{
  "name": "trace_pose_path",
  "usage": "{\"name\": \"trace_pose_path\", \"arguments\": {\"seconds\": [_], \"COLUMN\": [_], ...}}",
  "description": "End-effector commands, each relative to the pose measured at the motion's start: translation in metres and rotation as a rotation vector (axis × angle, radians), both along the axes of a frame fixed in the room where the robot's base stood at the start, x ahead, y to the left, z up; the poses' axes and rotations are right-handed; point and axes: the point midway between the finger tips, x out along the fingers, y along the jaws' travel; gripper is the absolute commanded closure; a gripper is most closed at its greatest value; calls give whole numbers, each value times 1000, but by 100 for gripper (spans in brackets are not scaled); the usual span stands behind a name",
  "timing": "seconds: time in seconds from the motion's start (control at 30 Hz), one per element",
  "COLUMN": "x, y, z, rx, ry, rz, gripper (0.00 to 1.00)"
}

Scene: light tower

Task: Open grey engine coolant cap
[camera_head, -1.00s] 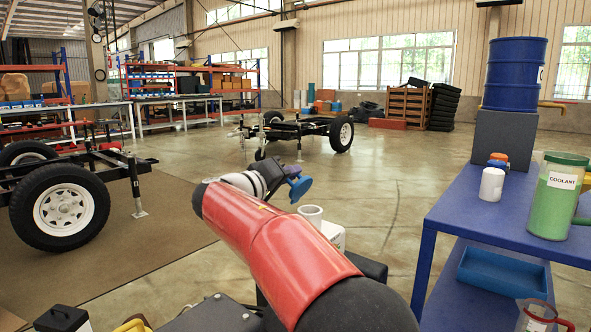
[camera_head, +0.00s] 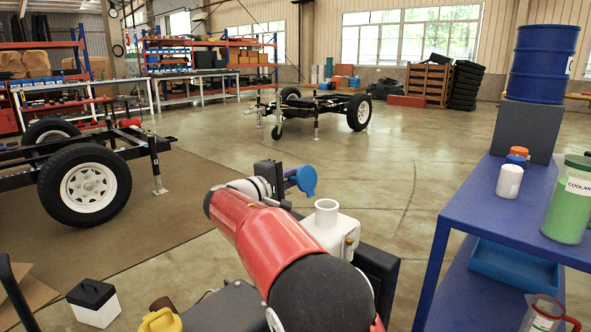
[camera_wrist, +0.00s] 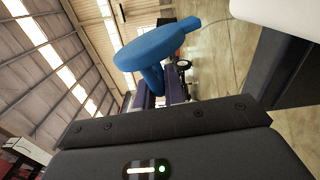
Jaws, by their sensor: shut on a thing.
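A blue cap (camera_head: 306,181) with a flat round top is held at the end of my gripper (camera_head: 287,180), beyond my red arm. In the wrist view the same blue cap (camera_wrist: 145,48) stands just beyond the dark gripper body, with a tab pointing right. My gripper is shut on it; the contact itself is mostly hidden. A white coolant tank (camera_head: 343,234) with an uncovered round neck stands right of my arm, apart from the cap. The cap I see is blue, not grey. The engine is largely hidden by my arm.
A blue bench (camera_head: 500,222) at the right bears a green coolant jug (camera_head: 567,210) and a white bottle (camera_head: 509,181). A black-and-white battery (camera_head: 95,303) and a yellow-handled item (camera_head: 160,320) sit at lower left.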

Motion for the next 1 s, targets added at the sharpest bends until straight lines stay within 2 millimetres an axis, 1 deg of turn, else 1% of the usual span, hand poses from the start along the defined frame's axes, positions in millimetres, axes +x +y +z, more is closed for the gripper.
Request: {"name": "trace_pose_path", "arguments": {"seconds": [0.03, 0.2, 0.67, 0.7, 0.83, 1.0], "x": [0, 1, 1, 1, 1, 1], "y": [2, 3, 3, 3, 3, 2], "z": [-4, -7, -10, -10, -9, -7], "rx": [-10, -39, -48, -48, -48, -49], "ry": [16, 40, 49, 49, 48, 45], "rz": [2, 2, 1, 1, 0, 0], "gripper": [100, 100, 100, 86, 69, 68]}}
